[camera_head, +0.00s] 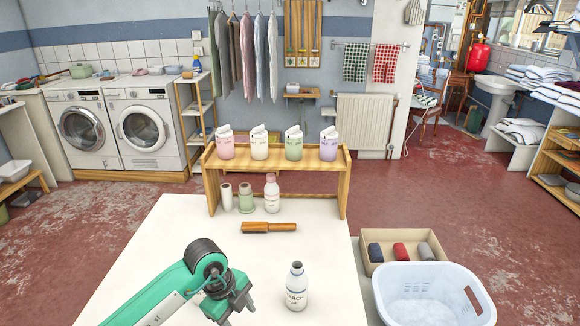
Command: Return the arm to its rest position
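My green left arm comes in from the lower left over the white table (150,245). Its dark grey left gripper (233,309) points down near the table's front, with its fingers apart and nothing seen between them. The fingertips are partly cut off by the lower edge. A white bottle (297,290) with dark lettering and a grey neck stands upright to the right of this gripper, apart from it. My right gripper is not in view.
A wooden brush-like tool (269,227) lies mid-table. A wooden shelf (330,170) at the back holds several pastel jugs, with smaller bottles below. A cardboard box (445,255) and white laundry basket (430,280) stand at the right. The table's left side is clear.

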